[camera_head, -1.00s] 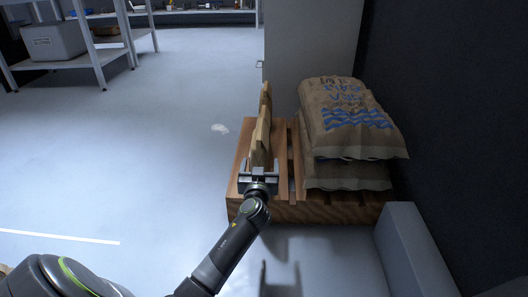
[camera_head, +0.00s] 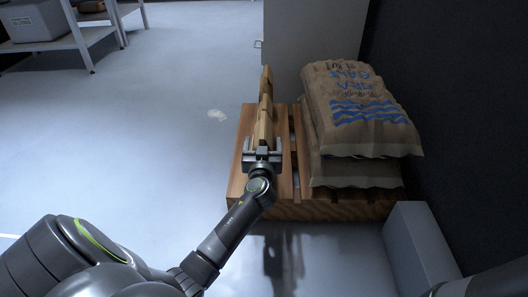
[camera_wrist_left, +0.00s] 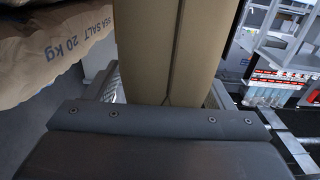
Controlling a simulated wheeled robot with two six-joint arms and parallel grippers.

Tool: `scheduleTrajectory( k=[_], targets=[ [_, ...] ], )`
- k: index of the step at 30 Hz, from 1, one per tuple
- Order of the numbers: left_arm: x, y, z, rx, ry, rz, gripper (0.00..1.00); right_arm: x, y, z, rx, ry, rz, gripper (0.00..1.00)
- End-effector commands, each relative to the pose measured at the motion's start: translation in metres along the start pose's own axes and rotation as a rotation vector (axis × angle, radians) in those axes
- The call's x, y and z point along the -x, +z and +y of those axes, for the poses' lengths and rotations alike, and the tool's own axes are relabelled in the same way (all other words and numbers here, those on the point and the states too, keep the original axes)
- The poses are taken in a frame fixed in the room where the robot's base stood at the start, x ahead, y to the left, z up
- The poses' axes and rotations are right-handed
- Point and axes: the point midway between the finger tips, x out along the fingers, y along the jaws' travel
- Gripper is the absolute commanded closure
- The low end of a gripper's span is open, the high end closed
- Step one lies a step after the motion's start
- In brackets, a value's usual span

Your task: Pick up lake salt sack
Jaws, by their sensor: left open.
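Two narrow tan upright things, seen edge-on, stand one behind the other on a wooden pallet; the nearer one (camera_head: 264,125) and the farther one (camera_head: 266,82) look like paper sacks. I cannot read a label on either. My left gripper (camera_head: 262,147) is open at the near end of the nearer one, with a finger on each side. In the left wrist view, its tan face (camera_wrist_left: 172,50) with a central seam fills the middle, just beyond the dark gripper body. I cannot tell if the fingers touch it. My right gripper is not in view.
Stacked brown sacks with blue waves (camera_head: 365,112) lie on the pallet's (camera_head: 236,180) right half; a sack marked "SEA SALT 20 kg" (camera_wrist_left: 50,50) shows in the left wrist view. A grey block (camera_head: 415,240) stands front right, beside a dark wall. The left floor is mostly clear.

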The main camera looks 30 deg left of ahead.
Motion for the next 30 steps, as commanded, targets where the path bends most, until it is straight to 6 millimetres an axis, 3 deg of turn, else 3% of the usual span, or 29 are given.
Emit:
scheduleTrajectory(
  k=[2, 20, 30],
  targets=[
    [0.0, 0.0002, 0.0, 0.0, 0.0, 0.0, 0.24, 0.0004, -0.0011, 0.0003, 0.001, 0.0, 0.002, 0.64],
    [-0.0003, -0.0003, 0.0001, 0.0, 0.001, 0.001, 1.0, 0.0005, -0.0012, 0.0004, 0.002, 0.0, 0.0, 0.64],
    [-0.0014, -0.0083, 0.0018, 0.001, 0.005, 0.016, 1.0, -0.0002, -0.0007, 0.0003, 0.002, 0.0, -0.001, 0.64]
  ],
)
